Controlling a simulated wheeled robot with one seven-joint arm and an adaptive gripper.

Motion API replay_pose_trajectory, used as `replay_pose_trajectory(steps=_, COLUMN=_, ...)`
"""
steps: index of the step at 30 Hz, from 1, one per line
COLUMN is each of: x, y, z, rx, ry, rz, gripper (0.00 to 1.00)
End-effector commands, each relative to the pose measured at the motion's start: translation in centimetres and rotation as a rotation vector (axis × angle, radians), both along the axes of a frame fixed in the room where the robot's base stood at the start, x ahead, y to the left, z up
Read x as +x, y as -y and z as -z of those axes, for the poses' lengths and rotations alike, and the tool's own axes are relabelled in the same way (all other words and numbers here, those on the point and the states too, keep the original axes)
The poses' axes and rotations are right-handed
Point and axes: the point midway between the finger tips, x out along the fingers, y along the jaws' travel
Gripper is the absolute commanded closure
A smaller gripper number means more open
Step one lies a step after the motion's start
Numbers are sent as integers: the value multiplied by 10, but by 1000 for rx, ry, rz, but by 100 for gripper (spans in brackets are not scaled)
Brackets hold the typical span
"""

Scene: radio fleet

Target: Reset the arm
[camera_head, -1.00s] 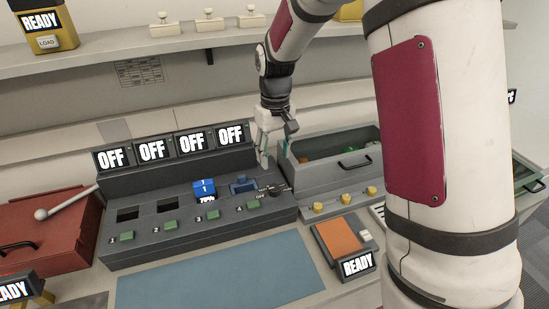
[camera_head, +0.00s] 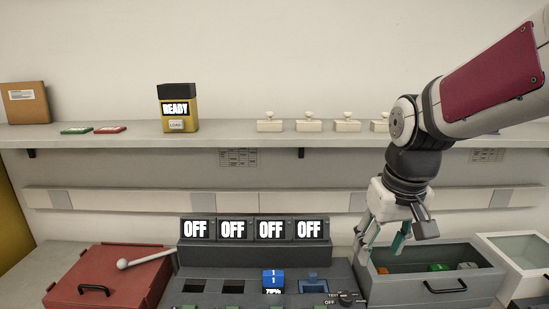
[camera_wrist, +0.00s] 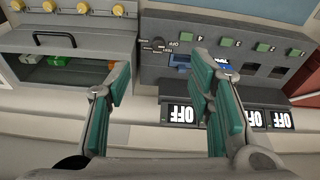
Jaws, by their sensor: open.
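My gripper (camera_head: 388,243) is open and empty in the head view. It hangs above the left part of the grey drawer bin, right of the dark charging console (camera_head: 254,262). My arm reaches in from the upper right. In the wrist view my gripper (camera_wrist: 160,95) shows its teal finger pads spread wide apart, with nothing between them. The console has several screens reading OFF and a blue block (camera_head: 273,280) in one slot. In the wrist view the console (camera_wrist: 215,50) lies at the upper right, and a finger partly hides the blue block.
The open grey bin (camera_head: 430,285) holds small green and orange items. A red case (camera_head: 108,275) with a white-knobbed rod stands at left. The shelf (camera_head: 230,135) above carries a yellow READY device (camera_head: 178,108), several white stamp-like pieces and a brown box (camera_head: 25,103).

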Motion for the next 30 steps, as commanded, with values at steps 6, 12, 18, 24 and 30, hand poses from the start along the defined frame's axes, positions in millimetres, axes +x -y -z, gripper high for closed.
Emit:
replay_pose_trajectory(steps=6, x=-64, y=0, z=-32, rx=6, ry=100, rz=34, gripper=52)
replay_pose_trajectory(steps=12, x=-118, y=0, z=-42, rx=16, ry=185, rz=66, gripper=52)
replay_pose_trajectory(steps=18, x=-151, y=0, z=-41, rx=23, ry=238, rz=86, gripper=52)
replay_pose_trajectory(steps=24, x=-161, y=1, z=-39, rx=26, ry=253, rz=93, gripper=52)
replay_pose_trajectory(steps=30, x=-161, y=1, z=-39, rx=26, ry=253, rz=93, gripper=52)
